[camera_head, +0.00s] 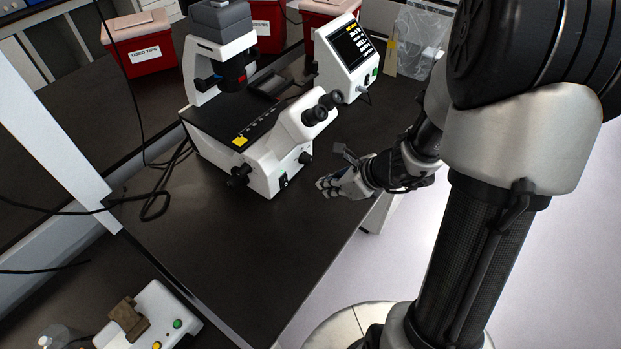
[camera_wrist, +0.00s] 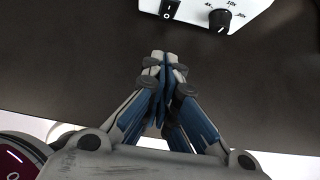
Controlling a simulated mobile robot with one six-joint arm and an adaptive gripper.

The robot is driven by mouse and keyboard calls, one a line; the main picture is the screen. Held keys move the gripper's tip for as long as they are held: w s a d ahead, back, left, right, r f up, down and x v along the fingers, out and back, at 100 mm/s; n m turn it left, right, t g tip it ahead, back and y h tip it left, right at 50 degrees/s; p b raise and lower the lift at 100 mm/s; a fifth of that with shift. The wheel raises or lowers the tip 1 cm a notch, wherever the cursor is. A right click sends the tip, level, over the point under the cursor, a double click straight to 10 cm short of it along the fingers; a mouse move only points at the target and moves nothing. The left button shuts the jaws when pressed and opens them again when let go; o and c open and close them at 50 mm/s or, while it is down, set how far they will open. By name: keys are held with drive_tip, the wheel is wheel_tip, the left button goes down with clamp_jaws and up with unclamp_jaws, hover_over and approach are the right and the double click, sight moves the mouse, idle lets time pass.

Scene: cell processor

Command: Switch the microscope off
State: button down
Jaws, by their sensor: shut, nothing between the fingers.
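The white microscope (camera_head: 270,150) stands on the dark bench in the head view, with its eyepieces toward me. Its black power switch (camera_head: 283,181) is low on the front of the base. In the wrist view the switch (camera_wrist: 169,9) shows at the top edge, with a black knob (camera_wrist: 219,19) to its right on the white base. My gripper (camera_head: 325,187) is to the right of the microscope's front, apart from it. In the wrist view my gripper (camera_wrist: 157,62) is shut and empty, its fingertips below the switch in the picture with dark bench between them.
A white device with a lit screen (camera_head: 350,50) stands behind, to the right. Red used-tips bins (camera_head: 140,45) are at the back. A white device with a green button (camera_head: 150,320) is at lower left. Black cables (camera_head: 155,195) lie left of the microscope. The bench front is clear.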

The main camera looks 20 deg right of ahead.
sight(285, 182)
drive_tip(key=b+x, duration=0.2)
drive_tip(key=x, duration=0.3)
drive_tip(key=b+x, duration=0.2)
drive_tip(key=x, duration=0.4)
drive_tip(key=shift+s+d+f, duration=0.1)
drive_tip(key=shift+d+f, duration=0.05)
drive_tip(key=shift+d, duration=0.05)
drive_tip(key=shift+w+a+f, duration=0.1)
drive_tip(key=shift+w+a, duration=0.25)
drive_tip(key=shift+w, duration=0.15)
drive_tip(key=shift+w+a+f, duration=0.1)
drive_tip(key=shift+w+a, duration=0.25)
drive_tip(key=shift+w, duration=0.15)
drive_tip(key=shift+w+a+f, duration=0.15)
drive_tip(key=shift+w+a, duration=0.25)
drive_tip(key=shift+w, duration=0.2)
drive_tip(key=shift+b, duration=0.35)
